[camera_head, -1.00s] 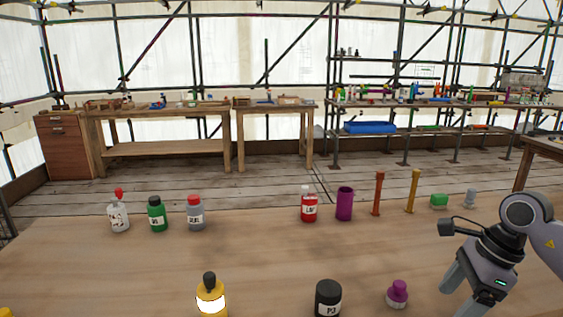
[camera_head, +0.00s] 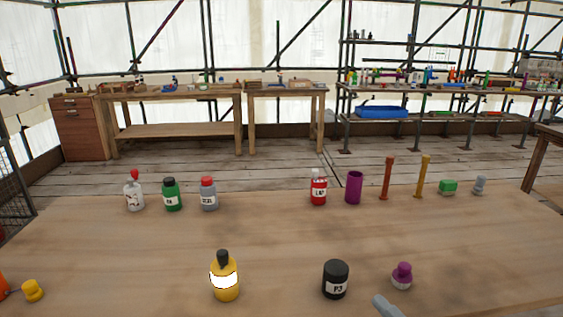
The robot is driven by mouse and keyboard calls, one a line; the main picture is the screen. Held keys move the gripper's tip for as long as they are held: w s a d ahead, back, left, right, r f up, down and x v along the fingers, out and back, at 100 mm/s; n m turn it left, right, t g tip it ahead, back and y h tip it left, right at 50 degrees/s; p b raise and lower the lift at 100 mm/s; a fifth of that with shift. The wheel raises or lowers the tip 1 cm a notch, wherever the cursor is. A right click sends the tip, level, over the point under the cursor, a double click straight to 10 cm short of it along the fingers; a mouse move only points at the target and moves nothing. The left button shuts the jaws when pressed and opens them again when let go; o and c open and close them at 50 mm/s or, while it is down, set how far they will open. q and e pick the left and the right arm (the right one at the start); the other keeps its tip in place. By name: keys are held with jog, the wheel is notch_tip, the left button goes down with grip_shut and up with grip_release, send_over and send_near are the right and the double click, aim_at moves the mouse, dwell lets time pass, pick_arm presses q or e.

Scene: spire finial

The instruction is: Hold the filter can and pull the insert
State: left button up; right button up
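No thing in view is plainly marked as the filter can, and I cannot make out an insert. An open-topped purple cylinder (camera_head: 354,187) stands upright at the back of the near table, right of a red labelled bottle (camera_head: 318,190). A black lidded jar (camera_head: 335,279) stands at the front, with a purple-knobbed piece (camera_head: 402,276) to its right. My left gripper is out of view.
A yellow bottle (camera_head: 225,277) stands front centre-left; a small yellow piece (camera_head: 33,290) is at far left. White, green (camera_head: 171,194) and grey bottles stand behind. Red and ochre posts (camera_head: 423,178) and a green block (camera_head: 448,187) are back right. The table's middle is clear.

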jog(key=s+d+f+m+g+h, duration=0.2)
jog(key=s+f+m+g+h, duration=0.1)
jog(key=s+f+m, duration=0.4)
jog(key=s+d+f+m+g+h, duration=0.2)
jog(key=s+f+m+h, duration=0.4)
jog(key=f+m, duration=0.5)
jog(key=shift+s+d+f+g+h, duration=0.3)
jog(key=shift+s+f+g, duration=0.4)
jog(key=shift+f, duration=0.15)
